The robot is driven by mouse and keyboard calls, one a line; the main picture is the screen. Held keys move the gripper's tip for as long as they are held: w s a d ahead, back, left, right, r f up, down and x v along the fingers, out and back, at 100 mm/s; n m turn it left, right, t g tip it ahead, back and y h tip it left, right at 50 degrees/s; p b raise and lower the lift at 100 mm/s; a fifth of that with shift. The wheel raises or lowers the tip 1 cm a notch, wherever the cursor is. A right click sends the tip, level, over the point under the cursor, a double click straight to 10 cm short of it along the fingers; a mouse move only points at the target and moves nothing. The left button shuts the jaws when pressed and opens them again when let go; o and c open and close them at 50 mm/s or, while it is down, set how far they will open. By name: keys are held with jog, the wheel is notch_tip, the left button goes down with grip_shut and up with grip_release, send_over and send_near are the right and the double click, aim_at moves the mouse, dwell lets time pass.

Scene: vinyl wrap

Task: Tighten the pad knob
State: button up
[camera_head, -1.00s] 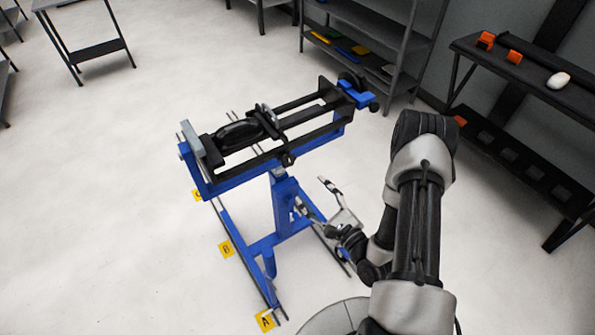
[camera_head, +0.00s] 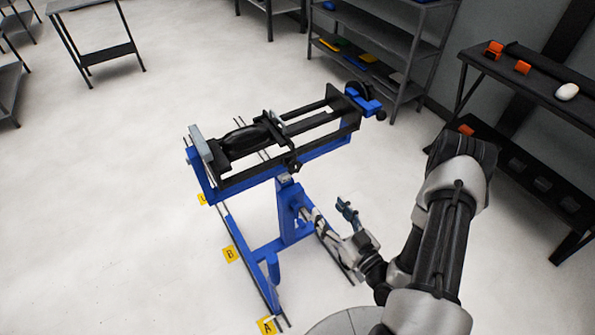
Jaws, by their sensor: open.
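The blue stand (camera_head: 290,212) carries a frame with black rails. A black rounded piece (camera_head: 243,138) lies between the rails near the left end plate (camera_head: 200,142). A small black knob (camera_head: 293,166) sits on the near side of the frame. Another dark knob (camera_head: 381,116) is at the right end beside a blue block (camera_head: 366,103). I cannot tell by sight which one is the pad knob. My gripper (camera_head: 332,216) is open and appears empty. It is below and right of the near-side knob, apart from it, by the stand's post in the picture.
Yellow floor markers, such as marker B (camera_head: 230,255), lie along the stand's left base rail. A dark bench (camera_head: 520,75) with orange items and a white object stands at the right. A shelf rack (camera_head: 385,50) is behind.

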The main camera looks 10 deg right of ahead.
jog(key=n, duration=0.1)
jog(key=b, duration=0.3)
send_near(296, 170)
jog(key=x, duration=0.9)
jog(key=shift+w, duration=0.15)
jog(key=shift+c, duration=0.3)
jog(key=c, duration=1)
jog(key=shift+m, duration=0.7)
